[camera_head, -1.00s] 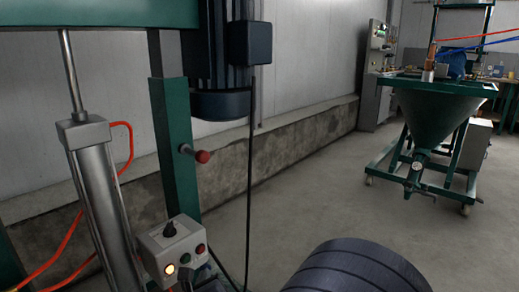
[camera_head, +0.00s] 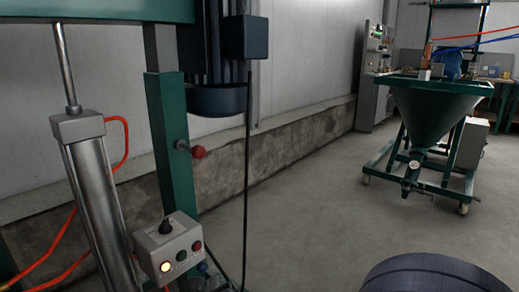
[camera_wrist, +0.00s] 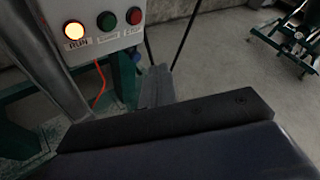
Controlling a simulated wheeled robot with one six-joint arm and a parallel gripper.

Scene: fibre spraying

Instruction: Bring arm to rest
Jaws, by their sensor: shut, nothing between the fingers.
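My gripper (camera_wrist: 157,88) shows in the wrist view as grey fingers beyond a black bar, closed together and empty. It is below and to the right of a grey control box (camera_wrist: 110,8) and looks apart from it. In the head view the control box (camera_head: 151,247) has a black knob on top, a lit yellowish lamp, a green button and a red button. A dark rounded part of my own arm (camera_head: 430,275) shows at the bottom right of the head view. My gripper is not visible there.
A metal cylinder (camera_head: 100,205) with an orange hose stands left of the control box. A green post (camera_head: 172,150) carries a red knob (camera_head: 198,152). A green wheeled hopper (camera_head: 432,112) stands at the back right. The concrete floor (camera_head: 310,190) between is clear.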

